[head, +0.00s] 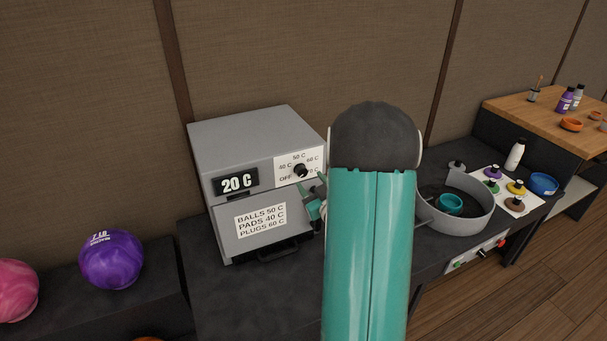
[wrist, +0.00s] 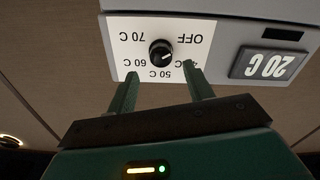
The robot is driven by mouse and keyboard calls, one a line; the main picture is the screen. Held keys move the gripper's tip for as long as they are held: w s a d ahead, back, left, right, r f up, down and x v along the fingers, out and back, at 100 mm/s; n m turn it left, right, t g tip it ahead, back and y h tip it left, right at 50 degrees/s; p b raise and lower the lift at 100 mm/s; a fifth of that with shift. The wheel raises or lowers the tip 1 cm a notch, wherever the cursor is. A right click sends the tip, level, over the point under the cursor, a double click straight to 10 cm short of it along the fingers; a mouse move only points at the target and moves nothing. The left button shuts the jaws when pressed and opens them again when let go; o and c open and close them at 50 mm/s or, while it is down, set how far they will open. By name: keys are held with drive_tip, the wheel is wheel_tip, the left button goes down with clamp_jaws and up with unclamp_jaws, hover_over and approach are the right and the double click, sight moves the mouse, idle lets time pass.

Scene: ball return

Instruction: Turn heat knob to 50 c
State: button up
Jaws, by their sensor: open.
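The heat knob (head: 300,171) is a small black dial on a white label on the grey oven (head: 255,140). The label reads OFF, 40 C, 50 C, 60 C and 70 C. The oven display (head: 237,182) reads 20 C. In the wrist view the panel is upside down and the knob (wrist: 160,53) shows a short white mark, whose exact setting is hard to tell. My gripper (wrist: 160,82) is open and empty, its two green fingers apart just short of the knob, one to each side. In the head view my gripper (head: 317,188) is partly hidden by my arm.
A sign on the oven door lists balls 50 C, pads 40 C, plugs 60 C. A door handle (head: 285,247) sticks out below. Purple (head: 112,259) and pink balls rest at left. A round grey basin (head: 455,208) stands right of my arm.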

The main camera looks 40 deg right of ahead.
sight(303, 173)
drive_tip(key=x, duration=0.5)
drive_tip(key=shift+w, duration=0.2)
drive_tip(key=shift+c, duration=0.4)
drive_tip(key=c, duration=0.9)
